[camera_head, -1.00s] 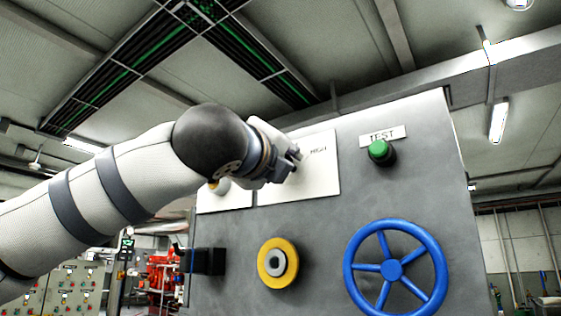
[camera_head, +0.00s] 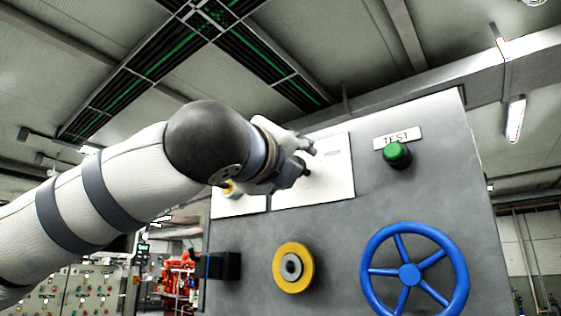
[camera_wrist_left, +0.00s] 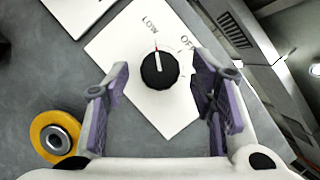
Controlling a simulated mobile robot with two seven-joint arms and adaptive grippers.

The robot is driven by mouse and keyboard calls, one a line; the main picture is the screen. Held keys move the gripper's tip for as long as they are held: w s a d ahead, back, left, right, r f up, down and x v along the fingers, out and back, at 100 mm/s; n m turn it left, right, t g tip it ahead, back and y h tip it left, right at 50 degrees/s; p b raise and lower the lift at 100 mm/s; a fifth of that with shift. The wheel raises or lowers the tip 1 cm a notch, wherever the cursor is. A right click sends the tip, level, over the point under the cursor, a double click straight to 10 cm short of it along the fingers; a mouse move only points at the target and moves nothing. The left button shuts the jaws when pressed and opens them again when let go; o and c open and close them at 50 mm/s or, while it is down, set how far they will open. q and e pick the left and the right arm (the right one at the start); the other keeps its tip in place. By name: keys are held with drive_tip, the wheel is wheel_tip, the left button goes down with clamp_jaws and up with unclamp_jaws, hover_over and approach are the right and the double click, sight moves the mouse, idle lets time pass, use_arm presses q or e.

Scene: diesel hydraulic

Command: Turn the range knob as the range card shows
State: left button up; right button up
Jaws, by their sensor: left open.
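The range knob (camera_wrist_left: 159,70) is round and black with a white pointer line, on a white plate (camera_wrist_left: 125,45) lettered LOW and OFF in the left wrist view. The pointer aims up the picture, between LOW and OFF, with a small red mark at its tip. The plate (camera_head: 335,185) also shows in the head view, with HIGH at its upper right. My left gripper (camera_head: 306,160) is open in front of the plate; in the left wrist view its fingers (camera_wrist_left: 160,80) lie either side of the knob, contact not visible. I cannot make out a readable range card.
The grey panel also carries a green button (camera_head: 397,155) under a TEST label, a blue handwheel (camera_head: 410,274), a yellow ring (camera_head: 293,268) and a black block (camera_head: 222,265). A smaller white plate (camera_head: 238,206) is partly behind my left arm.

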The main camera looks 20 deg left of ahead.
use_arm(q)
drive_tip(key=v, duration=0.9)
drive_tip(key=shift+s, duration=0.1)
